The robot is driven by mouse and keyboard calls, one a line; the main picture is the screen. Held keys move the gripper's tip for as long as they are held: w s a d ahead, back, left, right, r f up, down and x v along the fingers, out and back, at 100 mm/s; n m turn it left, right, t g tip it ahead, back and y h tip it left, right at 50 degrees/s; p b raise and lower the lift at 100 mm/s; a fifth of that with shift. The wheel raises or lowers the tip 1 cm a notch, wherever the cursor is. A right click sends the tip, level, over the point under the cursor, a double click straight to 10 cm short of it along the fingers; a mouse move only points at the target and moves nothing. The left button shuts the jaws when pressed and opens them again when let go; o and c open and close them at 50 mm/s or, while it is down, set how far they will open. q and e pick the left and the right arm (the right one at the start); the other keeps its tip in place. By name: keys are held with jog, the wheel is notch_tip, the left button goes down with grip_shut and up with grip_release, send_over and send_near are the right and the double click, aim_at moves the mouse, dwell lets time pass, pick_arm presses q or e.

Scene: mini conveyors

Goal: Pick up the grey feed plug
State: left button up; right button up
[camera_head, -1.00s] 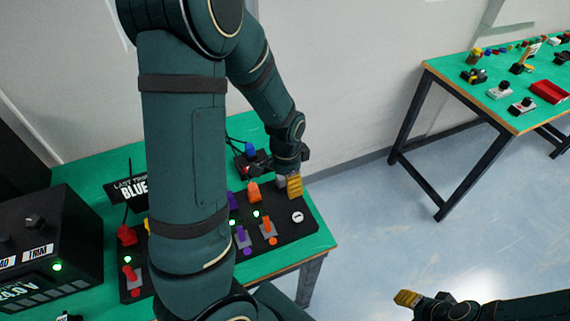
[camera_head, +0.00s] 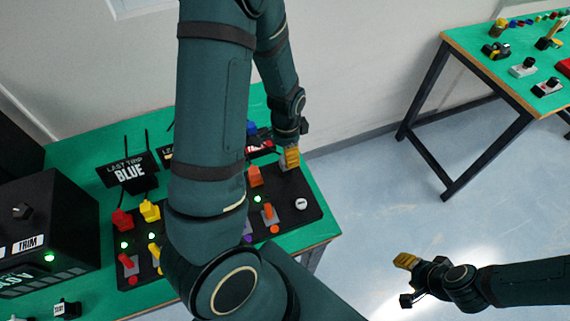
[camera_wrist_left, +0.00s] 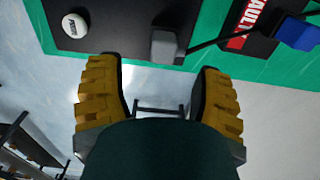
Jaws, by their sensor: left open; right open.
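The grey feed plug (camera_wrist_left: 166,46) shows in the left wrist view as a small grey block at the edge of the black panel, with a black cable leading from it to the right. My left gripper (camera_wrist_left: 158,72) is open and empty. Its two yellow-padded fingers point toward the panel, with the plug ahead of the gap between them and apart from both. In the head view this gripper (camera_head: 291,157) is over the panel's far right corner, and my own arm hides much of the panel. My right gripper (camera_head: 405,280) is open and empty over the floor.
The black panel (camera_head: 313,190) carries several coloured plugs and a white round knob (camera_head: 301,203). A blue plug (camera_wrist_left: 298,34) lies right of the grey one. A black control box (camera_head: 45,225) stands at left. A second green table (camera_head: 470,50) is at upper right.

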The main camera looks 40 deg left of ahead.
pick_arm(q)
jog(key=f, duration=0.6)
jog(key=shift+a+f+b, duration=0.2)
jog(key=shift+b, duration=0.15)
grip_shut()
